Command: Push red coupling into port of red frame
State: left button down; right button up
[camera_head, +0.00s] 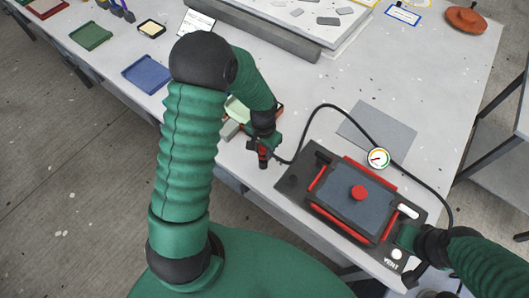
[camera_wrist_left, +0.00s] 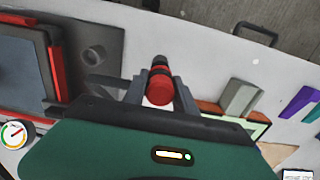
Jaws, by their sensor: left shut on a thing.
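My left gripper (camera_head: 262,150) is shut on the red coupling (camera_head: 263,161), above the table's near edge, left of the red frame. In the left wrist view the coupling (camera_wrist_left: 159,90) sits between the fingers, red with a dark end. The coupling is apart from the frame. A dark round fitting (camera_wrist_left: 95,54) on the plate faces the coupling's side; I cannot tell whether it is the port. My right gripper (camera_head: 406,238) is at the plate's right end, its fingers unclear.
A black hose (camera_head: 328,106) arcs from beside my left gripper past a gauge (camera_head: 378,158) toward the right. A grey sheet (camera_head: 365,135) lies behind the plate. Small blocks and a tray (camera_head: 237,112) lie behind my left gripper. A VENT button (camera_head: 396,254) is near my right gripper.

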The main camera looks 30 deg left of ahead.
pick_arm(q)
jog(key=shift+r+p, duration=1.4)
jog(key=shift+r, duration=0.25)
jog(key=d+p, duration=1.1)
jog(key=d, duration=0.1)
jog(key=shift+s+d+r, duration=0.25)
jog(key=shift+d+r, duration=0.1)
jog(key=shift+d, duration=0.05)
